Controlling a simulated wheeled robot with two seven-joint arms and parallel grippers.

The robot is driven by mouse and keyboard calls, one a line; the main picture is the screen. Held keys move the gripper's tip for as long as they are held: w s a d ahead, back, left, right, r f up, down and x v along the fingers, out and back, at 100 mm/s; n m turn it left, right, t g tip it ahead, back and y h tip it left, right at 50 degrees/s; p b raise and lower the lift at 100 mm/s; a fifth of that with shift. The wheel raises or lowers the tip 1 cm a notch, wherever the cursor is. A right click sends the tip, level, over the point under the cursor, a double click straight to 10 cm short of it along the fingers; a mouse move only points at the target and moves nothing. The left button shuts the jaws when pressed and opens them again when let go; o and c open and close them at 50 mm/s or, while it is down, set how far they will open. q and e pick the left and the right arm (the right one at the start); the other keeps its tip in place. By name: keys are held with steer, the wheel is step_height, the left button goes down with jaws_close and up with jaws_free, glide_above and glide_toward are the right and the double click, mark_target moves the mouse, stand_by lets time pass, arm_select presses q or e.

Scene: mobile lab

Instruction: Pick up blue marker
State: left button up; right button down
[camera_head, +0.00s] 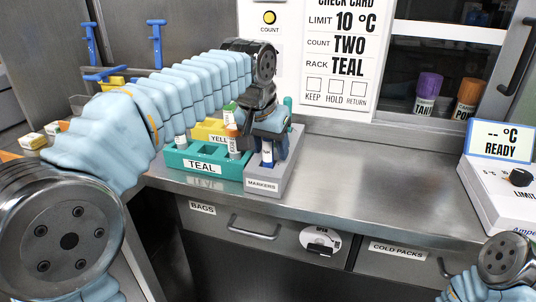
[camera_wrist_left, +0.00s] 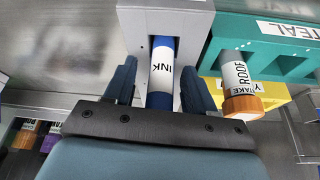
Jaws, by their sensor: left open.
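The blue marker (camera_head: 267,152) stands upright in the grey holder labelled MARKERS (camera_head: 264,185) on the steel counter. In the left wrist view the marker (camera_wrist_left: 161,72) shows a white INK label and blue ends. My left gripper (camera_head: 268,133) is over the holder. In the left wrist view its two dark blue fingers (camera_wrist_left: 160,88) are open, one on each side of the marker, with visible gaps. The marker's lower part is hidden in the holder, and my gripper covers its top in the head view. My right gripper is out of view.
The teal rack (camera_head: 203,166) and yellow rack (camera_head: 207,131) stand left of the holder. An orange-capped tube (camera_wrist_left: 241,88) in the teal rack is close beside my left gripper. The counter to the right (camera_head: 370,190) is clear up to a white READY device (camera_head: 500,190).

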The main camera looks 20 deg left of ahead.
arm_select(q)
jaws_close()
step_height(320, 180, up, 10)
steer(key=shift+r, duration=0.1)
stand_by(0.6)
